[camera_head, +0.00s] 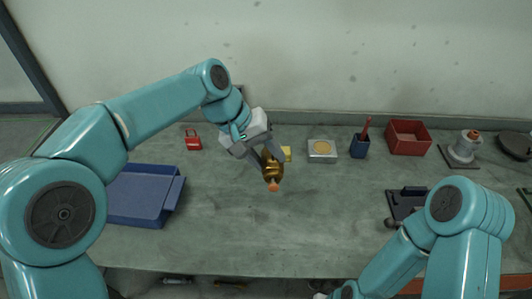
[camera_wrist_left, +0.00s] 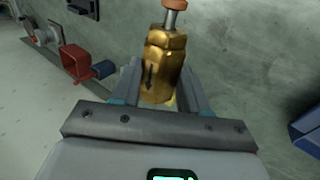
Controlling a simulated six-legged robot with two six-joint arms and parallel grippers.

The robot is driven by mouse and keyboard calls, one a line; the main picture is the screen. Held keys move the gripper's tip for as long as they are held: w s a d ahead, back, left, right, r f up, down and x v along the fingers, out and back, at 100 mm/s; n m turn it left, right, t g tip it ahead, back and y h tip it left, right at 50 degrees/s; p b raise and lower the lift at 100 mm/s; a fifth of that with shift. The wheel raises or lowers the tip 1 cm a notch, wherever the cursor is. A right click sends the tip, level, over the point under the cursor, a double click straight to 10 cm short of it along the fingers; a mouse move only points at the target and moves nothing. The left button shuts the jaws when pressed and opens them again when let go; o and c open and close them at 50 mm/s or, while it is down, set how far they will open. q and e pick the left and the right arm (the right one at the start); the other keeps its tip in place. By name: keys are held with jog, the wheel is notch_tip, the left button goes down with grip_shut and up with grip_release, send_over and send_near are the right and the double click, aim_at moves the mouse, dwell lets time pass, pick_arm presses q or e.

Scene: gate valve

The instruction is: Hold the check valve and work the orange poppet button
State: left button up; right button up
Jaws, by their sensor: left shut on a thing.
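The check valve (camera_head: 272,166) is a brass body held above the middle of the bench. In the left wrist view the check valve (camera_wrist_left: 163,66) is faceted and has a dark arrow on its side. The orange poppet button (camera_head: 273,186) is at its free end, facing the bench front. The button (camera_wrist_left: 174,4) also shows on a metal stem at the wrist view's top edge. My left gripper (camera_head: 271,157) is shut on the valve body, one finger on each side. My right arm enters at the lower right; its fingers are out of view.
A blue tray (camera_head: 145,212) lies at left, near a red padlock (camera_head: 193,142). The bench front centre is clear.

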pick_arm(q)
jog(key=shift+f+b, duration=4.55)
jog(key=shift+f, duration=2)
jog(key=shift+s+f+b, duration=0.2)
jog(key=shift+f+b, duration=0.65)
jog(key=shift+f, duration=0.25)
dwell(0.3)
